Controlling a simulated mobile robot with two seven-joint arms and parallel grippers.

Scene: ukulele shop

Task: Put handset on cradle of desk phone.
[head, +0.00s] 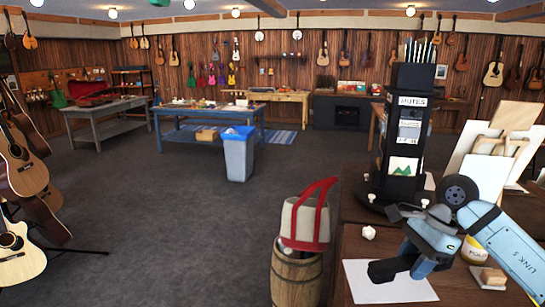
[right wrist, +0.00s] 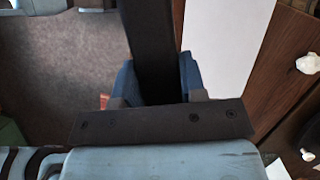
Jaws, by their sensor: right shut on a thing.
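My right gripper (head: 424,262) is over the brown desk (head: 350,250) at the lower right of the head view. It is shut on a black handset (head: 388,271), whose free end points left over a white sheet of paper (head: 365,292). In the right wrist view the handset (right wrist: 148,45) is a dark bar running up between the blue fingers (right wrist: 158,85). I cannot make out the desk phone's cradle in either view. My left gripper is not in view.
A tall black rotating rack (head: 405,135) stands on the desk behind the gripper. A cream and red bag (head: 305,222) sits on a barrel (head: 297,280) left of the desk. Open carpet lies farther left.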

